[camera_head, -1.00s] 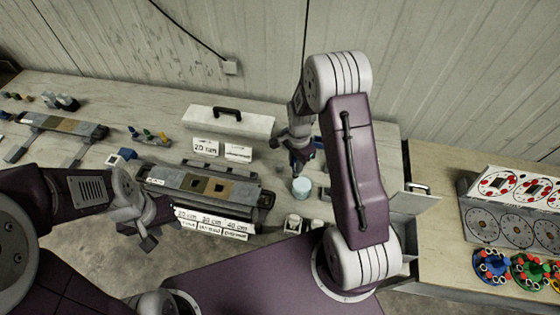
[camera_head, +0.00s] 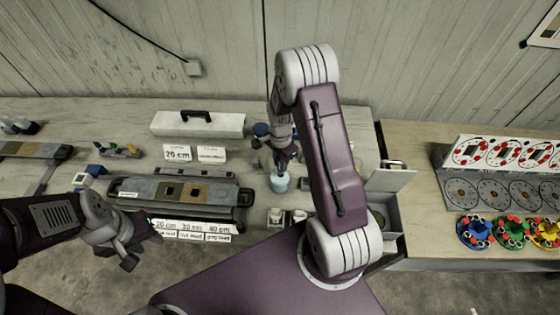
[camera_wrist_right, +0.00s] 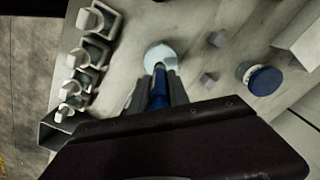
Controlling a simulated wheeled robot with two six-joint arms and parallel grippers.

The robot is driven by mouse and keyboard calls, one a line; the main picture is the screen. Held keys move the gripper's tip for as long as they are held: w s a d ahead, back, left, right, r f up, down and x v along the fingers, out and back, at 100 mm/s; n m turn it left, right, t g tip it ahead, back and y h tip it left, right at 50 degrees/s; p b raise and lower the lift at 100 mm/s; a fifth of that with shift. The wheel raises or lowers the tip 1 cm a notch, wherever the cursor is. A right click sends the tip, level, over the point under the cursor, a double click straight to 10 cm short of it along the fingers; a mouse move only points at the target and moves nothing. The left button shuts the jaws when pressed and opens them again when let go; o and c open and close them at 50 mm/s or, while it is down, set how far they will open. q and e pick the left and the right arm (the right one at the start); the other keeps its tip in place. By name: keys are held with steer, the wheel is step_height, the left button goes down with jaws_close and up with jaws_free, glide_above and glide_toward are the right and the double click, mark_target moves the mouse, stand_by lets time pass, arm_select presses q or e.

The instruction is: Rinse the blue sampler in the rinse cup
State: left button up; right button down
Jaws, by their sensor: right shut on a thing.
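My right gripper (camera_wrist_right: 156,90) is shut on the blue sampler (camera_wrist_right: 158,87), which points down between the fingers. The rinse cup (camera_wrist_right: 160,52) is a small pale blue cup directly at the sampler's lower end. In the head view the rinse cup (camera_head: 280,183) stands on the bench just below my right gripper (camera_head: 281,160). The sampler's tip meets the cup's mouth in the picture; I cannot tell how deep it is. My left gripper (camera_head: 140,246) is open and empty, in front of the bench's front edge.
A core liner tray (camera_head: 222,192) lies left of the cup, with white depth labels (camera_head: 190,228) in front. A blue-lidded jar (camera_wrist_right: 262,80) stands close to the cup. Small white holders (camera_wrist_right: 88,50) stand in a row nearby. A grey open box (camera_head: 385,205) is to the right.

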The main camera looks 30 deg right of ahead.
mark_target(280, 173)
step_height(280, 173, down, 5)
steer(key=b, duration=0.3)
steer(key=shift+w+a+r, duration=0.1)
steer(key=shift+w+a, duration=0.05)
steer(key=shift+f, duration=0.3)
steer(key=shift+f+b, duration=0.15)
steer(key=shift+b, duration=0.15)
steer(key=shift+f, duration=0.1)
steer(key=shift+f+b, duration=0.55)
steer(key=shift+f, duration=0.1)
steer(key=shift+r, duration=0.1)
steer(key=shift+r+p, duration=0.7)
steer(key=shift+r, duration=0.05)
